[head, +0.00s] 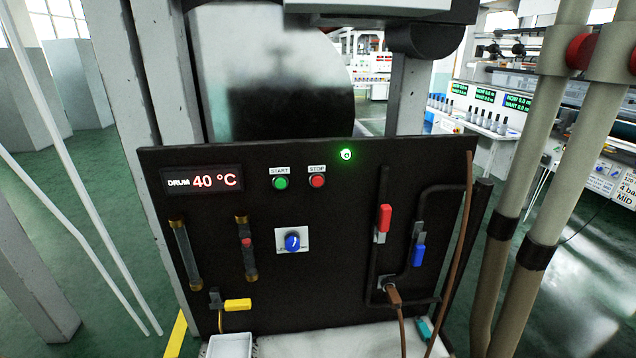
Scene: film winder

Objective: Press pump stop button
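The red button (317,181) under the label STOP sits on the upper middle of the black control panel (330,235). The green button (280,183) under the label START is just left of it. A green indicator light (346,155) glows above and right of the red button. Nothing covers the buttons. Neither of my grippers shows in the head view.
The drum display (203,181) reads 40 °C. The panel also carries a blue knob (292,241), a yellow-handled valve (237,305), and red (384,218) and blue (418,256) handles. Thick pipes (545,190) stand on the right. Space before the buttons looks clear.

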